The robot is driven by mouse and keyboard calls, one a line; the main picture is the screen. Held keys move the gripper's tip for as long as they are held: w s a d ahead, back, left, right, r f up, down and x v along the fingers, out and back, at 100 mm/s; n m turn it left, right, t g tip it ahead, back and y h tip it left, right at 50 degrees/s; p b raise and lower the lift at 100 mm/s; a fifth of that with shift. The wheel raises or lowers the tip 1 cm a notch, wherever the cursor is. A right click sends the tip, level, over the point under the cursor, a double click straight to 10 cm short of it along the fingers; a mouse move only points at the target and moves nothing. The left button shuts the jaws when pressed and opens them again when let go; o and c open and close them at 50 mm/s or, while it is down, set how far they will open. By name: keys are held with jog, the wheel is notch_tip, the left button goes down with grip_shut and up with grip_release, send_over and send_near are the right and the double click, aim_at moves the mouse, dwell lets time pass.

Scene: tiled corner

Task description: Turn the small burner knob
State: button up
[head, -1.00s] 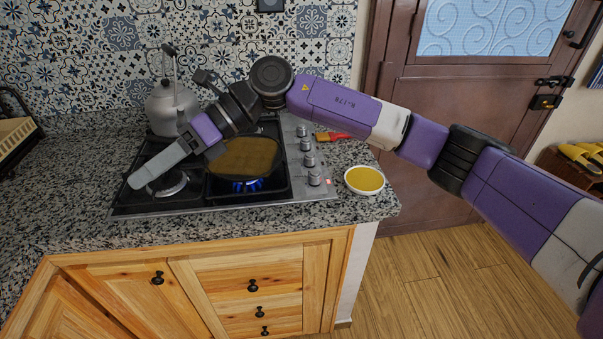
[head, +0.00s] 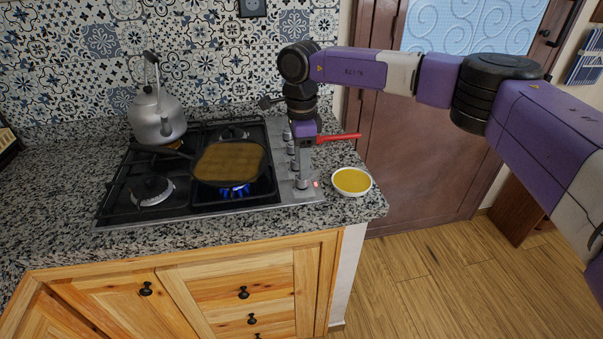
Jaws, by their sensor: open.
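The stove's knobs run in a column along the right side of the hob. The front knob (head: 302,184) shows just below my gripper (head: 303,176). Another knob (head: 291,149) shows partly to the left of my gripper. My gripper points straight down over the front part of the knob column and hides some of it. Its jaws are open, seen edge-on. I cannot tell whether the fingertips touch the front knob. Blue flame (head: 235,190) burns under the square pan (head: 231,150). I cannot tell which knob serves the small burner.
A steel kettle (head: 156,116) stands at the back left. A white bowl of yellow liquid (head: 351,181) sits right of the knobs. A red handle (head: 338,137) sticks out to the right behind my gripper. The front-left burner (head: 151,190) is bare and unlit.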

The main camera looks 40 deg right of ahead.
jog(key=shift+a+f, duration=0.1)
jog(key=shift+f, duration=2.05)
jog(key=shift+c, duration=0.4)
grip_shut()
